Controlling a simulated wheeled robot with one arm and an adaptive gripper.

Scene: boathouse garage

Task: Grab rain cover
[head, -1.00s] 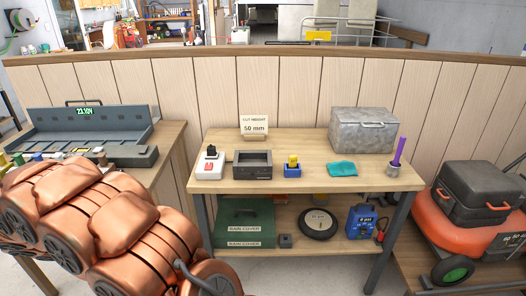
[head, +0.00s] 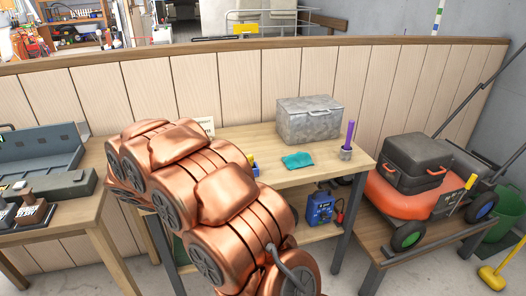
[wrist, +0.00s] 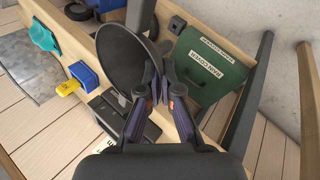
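The rain cover's green box (wrist: 203,65), with white RAIN COVER labels, shows in the wrist view on the low shelf of the middle bench. In the head view my copper arm hides most of it. My gripper is out of sight in the head view.
The bench (head: 262,144) carries a grey metal case (head: 309,120), a teal cloth (head: 298,161) and a cup with a purple stick (head: 346,152). A blue device (head: 319,208) stands on its shelf. A red mower (head: 420,190) is at right. Bench legs flank the shelf.

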